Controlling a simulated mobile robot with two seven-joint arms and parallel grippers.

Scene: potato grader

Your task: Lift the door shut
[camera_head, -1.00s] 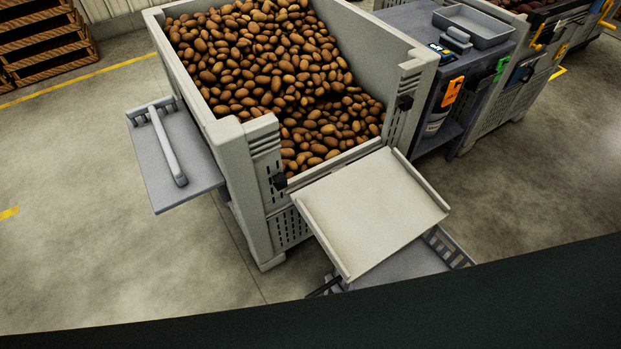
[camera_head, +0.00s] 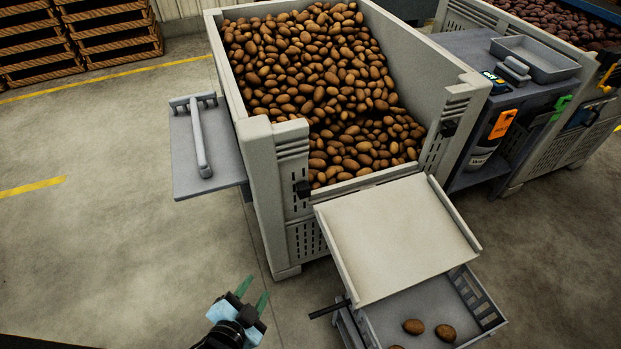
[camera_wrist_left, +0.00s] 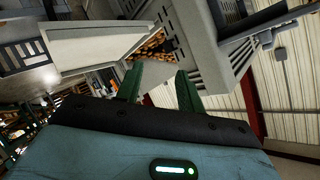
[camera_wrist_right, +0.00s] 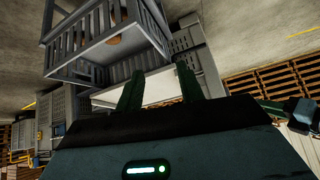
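The door (camera_head: 400,235) is a pale flat panel with raised side edges, folded down and sloping outward from the front opening of a grey bin (camera_head: 262,190) full of potatoes. It also shows in the left wrist view (camera_wrist_left: 95,48). My left gripper (camera_head: 252,290) is open and empty, left of the door and apart from it, in front of the bin; its green fingers also show in the left wrist view (camera_wrist_left: 157,85). My right gripper (camera_wrist_right: 158,82) is open and empty in the right wrist view, with a pale panel beyond its fingers. It is out of the head view.
A grey crate (camera_head: 478,290) with a few potatoes stands below the door's lower edge. A black bar (camera_head: 329,308) juts left beside it. A side shelf (camera_head: 205,155) sticks out left of the bin. A workbench (camera_head: 480,50) stands right. Floor at left is clear.

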